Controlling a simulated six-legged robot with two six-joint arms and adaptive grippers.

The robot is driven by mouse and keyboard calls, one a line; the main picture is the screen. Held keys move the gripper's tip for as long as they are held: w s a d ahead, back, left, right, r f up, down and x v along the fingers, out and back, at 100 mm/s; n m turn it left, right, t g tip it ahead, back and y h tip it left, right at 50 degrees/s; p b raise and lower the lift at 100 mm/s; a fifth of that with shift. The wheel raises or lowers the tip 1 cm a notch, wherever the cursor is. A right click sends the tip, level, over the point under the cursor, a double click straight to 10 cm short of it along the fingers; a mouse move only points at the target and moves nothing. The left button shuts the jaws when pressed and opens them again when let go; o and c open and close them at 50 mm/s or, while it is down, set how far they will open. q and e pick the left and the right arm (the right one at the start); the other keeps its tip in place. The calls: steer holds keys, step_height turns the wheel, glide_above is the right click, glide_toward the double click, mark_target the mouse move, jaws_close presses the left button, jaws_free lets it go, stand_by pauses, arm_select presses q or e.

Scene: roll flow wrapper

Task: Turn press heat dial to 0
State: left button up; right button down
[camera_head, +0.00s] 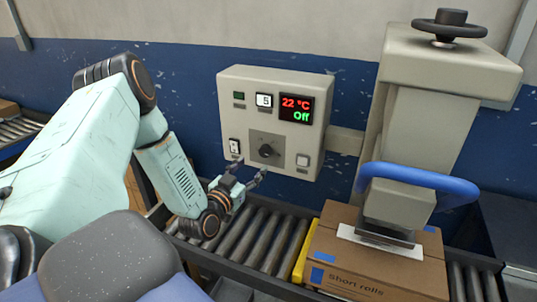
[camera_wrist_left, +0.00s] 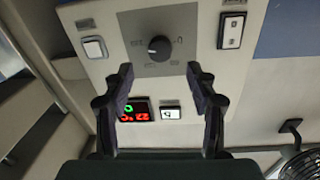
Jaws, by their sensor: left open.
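The dark heat dial (camera_head: 266,150) sits on a grey plate low on the beige control box (camera_head: 243,80). It also shows in the left wrist view (camera_wrist_left: 159,48), between and beyond my fingertips. Its small scale marks are too blurred to read. The red and green display (camera_head: 297,108) reads 22 °C and Off, and a small white counter (camera_head: 264,100) reads 5. My left gripper (camera_head: 250,170) is open and empty, just below and in front of the dial, apart from it. It also shows in the left wrist view (camera_wrist_left: 160,72). My right gripper is not in view.
A rocker switch (camera_head: 234,146) is left of the dial, a pale button (camera_head: 303,160) right. The roller conveyor (camera_head: 262,240) runs below. A press with a blue handle (camera_head: 420,182) stands right, over a cardboard box (camera_head: 380,272).

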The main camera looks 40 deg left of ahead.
mark_target(263, 154)
arm_select(q)
steer(key=b+x, duration=0.1)
steer(key=x, duration=0.5)
steer(key=shift+w, duration=0.1)
steer(key=shift+w+a+f, duration=0.1)
steer(key=shift+w+a, duration=0.15)
steer(key=shift+w, duration=0.25)
steer(key=shift+d, duration=0.15)
steer(key=shift+s+r, duration=0.1)
steer(key=shift+r, duration=0.1)
steer(key=shift+c, duration=0.7)
steer(key=shift+f, duration=0.15)
steer(key=c, duration=1)
